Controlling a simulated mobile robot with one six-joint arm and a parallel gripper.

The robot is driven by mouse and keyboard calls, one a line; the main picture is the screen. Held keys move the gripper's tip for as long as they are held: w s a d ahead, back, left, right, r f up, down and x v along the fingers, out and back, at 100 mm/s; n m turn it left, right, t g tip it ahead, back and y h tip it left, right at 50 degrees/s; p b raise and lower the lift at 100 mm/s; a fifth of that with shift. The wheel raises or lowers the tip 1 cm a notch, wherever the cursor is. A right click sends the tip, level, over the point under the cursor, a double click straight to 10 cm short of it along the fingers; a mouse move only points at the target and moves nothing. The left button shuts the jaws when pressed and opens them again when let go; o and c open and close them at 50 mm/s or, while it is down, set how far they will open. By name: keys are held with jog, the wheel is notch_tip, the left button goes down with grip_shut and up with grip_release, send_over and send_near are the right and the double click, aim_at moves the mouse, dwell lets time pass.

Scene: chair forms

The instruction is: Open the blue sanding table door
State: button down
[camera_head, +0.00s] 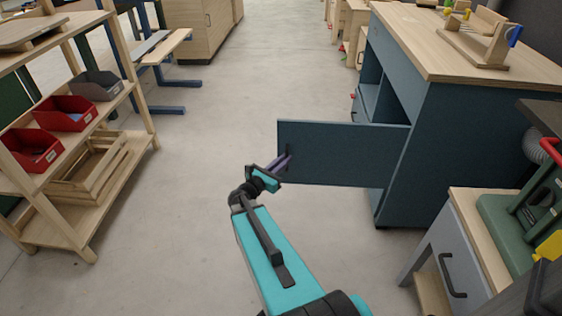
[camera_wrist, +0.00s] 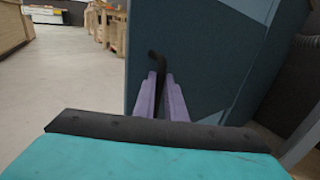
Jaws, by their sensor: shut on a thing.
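The blue sanding table (camera_head: 450,140) stands at the right with a wooden top. Its blue door (camera_head: 335,155) stands swung out from the cabinet, extending to the left in the head view. The dark door handle (camera_wrist: 158,62) is near the door's free edge. My gripper (camera_head: 285,161) is at that edge, its purple fingers shut on the handle. In the wrist view, my gripper's fingers (camera_wrist: 164,95) lie on either side of the handle's lower part, and the door (camera_wrist: 190,65) fills the middle right.
A wooden shelf (camera_head: 140,95) with red bins (camera_head: 65,113) and a crate (camera_head: 90,165) stands at the left. A grey drawer cabinet (camera_head: 450,262) with a green machine (camera_head: 510,225) is at the lower right. The floor between shelf and door is clear.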

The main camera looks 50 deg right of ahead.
jog(key=shift+s+d+g, duration=0.2)
jog(key=shift+s+g, duration=0.1)
jog(key=shift+s, duration=0.3)
jog(key=c, duration=1.8)
grip_release()
jog(key=shift+w, duration=0.1)
jog(key=shift+w+a, duration=0.1)
jog(key=shift+a, duration=0.05)
jog(key=shift+s+a+p, duration=0.2)
jog(key=shift+a+p, duration=0.1)
jog(key=shift+a, duration=1.95)
jog(key=shift+s+a+p, duration=0.25)
jog(key=shift+a+p, duration=0.05)
jog(key=shift+a, duration=1.95)
jog(key=shift+s+a+p, duration=0.2)
jog(key=shift+a+p, duration=0.1)
jog(key=shift+a, duration=1.95)
